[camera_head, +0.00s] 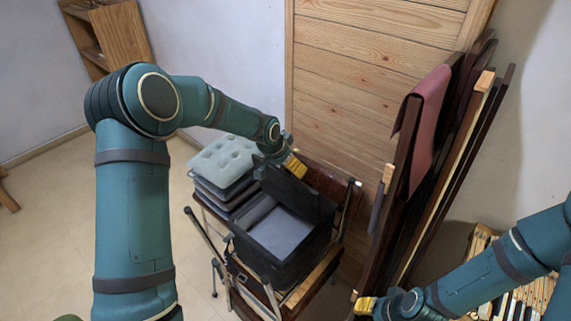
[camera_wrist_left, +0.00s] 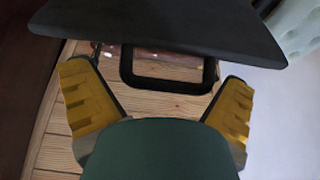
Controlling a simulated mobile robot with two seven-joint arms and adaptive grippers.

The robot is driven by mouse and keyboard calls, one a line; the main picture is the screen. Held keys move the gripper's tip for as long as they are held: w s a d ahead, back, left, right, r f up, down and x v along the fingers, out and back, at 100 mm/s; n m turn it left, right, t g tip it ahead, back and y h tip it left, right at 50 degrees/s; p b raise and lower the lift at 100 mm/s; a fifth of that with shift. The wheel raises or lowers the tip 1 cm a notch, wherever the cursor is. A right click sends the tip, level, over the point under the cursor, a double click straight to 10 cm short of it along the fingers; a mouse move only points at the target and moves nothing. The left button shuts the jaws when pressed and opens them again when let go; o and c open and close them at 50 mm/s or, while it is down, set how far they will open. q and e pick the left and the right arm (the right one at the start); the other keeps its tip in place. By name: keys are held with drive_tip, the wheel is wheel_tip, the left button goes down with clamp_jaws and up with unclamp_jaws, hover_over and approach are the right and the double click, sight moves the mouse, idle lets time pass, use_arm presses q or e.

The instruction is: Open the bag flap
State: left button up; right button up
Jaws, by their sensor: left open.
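The black bag (camera_head: 278,262) stands on a folding chair with its top open, showing a grey interior. Its dark flap (camera_head: 298,196) is tilted up at the back of the opening. My left gripper (camera_head: 292,166) is at the flap's upper edge. In the left wrist view my open yellow fingers (camera_wrist_left: 157,75) are spread, with a black handle-like loop (camera_wrist_left: 168,87) between them and a dark panel (camera_wrist_left: 160,25) beyond; contact cannot be told. My right gripper (camera_head: 368,304) is at the bottom, away from the bag, its jaw state unclear.
Stacked grey cushions (camera_head: 222,168) stand left of the bag. A wooden panel (camera_head: 350,75) is behind it. Folded dark wooden frames with a red cloth (camera_head: 428,120) lean at the right. Piano keys (camera_head: 520,303) lie at lower right. Open floor (camera_head: 50,220) is at left.

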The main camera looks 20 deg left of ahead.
use_arm(q)
drive_tip(key=v, duration=1.2)
use_arm(e)
drive_tip(key=shift+a, duration=0.1)
